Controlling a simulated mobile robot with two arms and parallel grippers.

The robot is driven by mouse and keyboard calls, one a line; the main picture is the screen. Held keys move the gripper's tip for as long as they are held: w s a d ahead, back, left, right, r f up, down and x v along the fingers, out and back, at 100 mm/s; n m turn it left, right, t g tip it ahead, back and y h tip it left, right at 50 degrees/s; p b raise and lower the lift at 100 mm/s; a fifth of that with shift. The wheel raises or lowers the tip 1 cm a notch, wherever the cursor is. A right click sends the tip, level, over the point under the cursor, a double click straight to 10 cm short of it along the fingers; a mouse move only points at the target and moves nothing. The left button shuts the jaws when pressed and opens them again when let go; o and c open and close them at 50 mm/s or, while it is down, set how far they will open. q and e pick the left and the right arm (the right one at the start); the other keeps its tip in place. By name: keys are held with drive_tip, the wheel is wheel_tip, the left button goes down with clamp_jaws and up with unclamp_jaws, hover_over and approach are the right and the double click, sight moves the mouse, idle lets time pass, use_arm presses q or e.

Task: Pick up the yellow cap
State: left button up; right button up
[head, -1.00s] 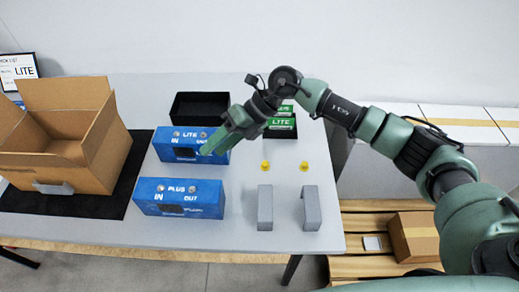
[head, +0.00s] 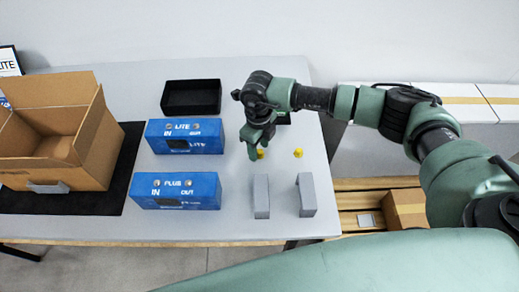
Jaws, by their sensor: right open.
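Two small yellow caps sit on the white table. The left yellow cap (head: 261,154) is partly hidden behind my right gripper (head: 252,154). The right yellow cap (head: 298,153) stands clear a little to the right. My right gripper points down with its green fingers at the left cap's left side. It is open and holds nothing that I can see; I cannot tell whether it touches the cap. My left gripper is not in view.
Two grey brackets (head: 261,197) (head: 306,195) stand in front of the caps. Blue LITE (head: 185,137) and PLUS (head: 176,191) boxes are to the left. A black tray (head: 191,97) is behind, and an open carton (head: 85,145) is at far left.

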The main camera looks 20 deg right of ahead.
clamp_jaws()
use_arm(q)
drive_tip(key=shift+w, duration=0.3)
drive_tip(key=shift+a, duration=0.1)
